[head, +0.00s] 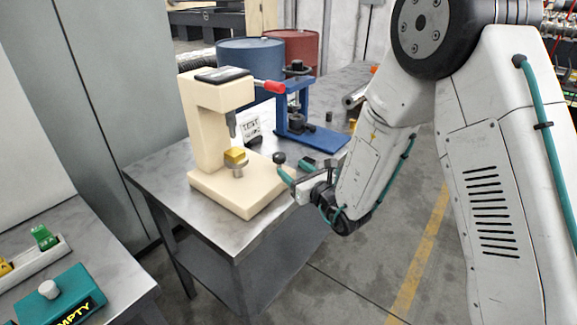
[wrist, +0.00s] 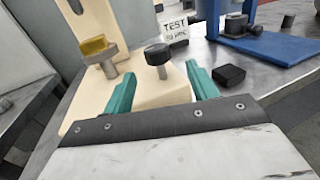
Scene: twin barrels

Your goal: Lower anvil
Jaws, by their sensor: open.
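A cream press (head: 208,125) stands on a metal table. A yellow block (head: 235,155) sits on a short metal post, which looks like the anvil (head: 238,171), below the press's ram (head: 231,122). These also show in the wrist view, the yellow block (wrist: 94,45) and post (wrist: 109,68). A black round knob (wrist: 157,54) on a metal stem stands at the cream base, right of the post. My gripper (wrist: 160,82) is open, its teal fingers on either side of the knob's line. The knob appears just beyond the fingertips; I cannot tell whether they touch it.
A blue press (head: 311,135) stands behind, right of a small "TEST" sign (head: 251,128). A small black block (wrist: 229,75) lies near my right finger. A teal box (head: 55,296) sits on another table at left.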

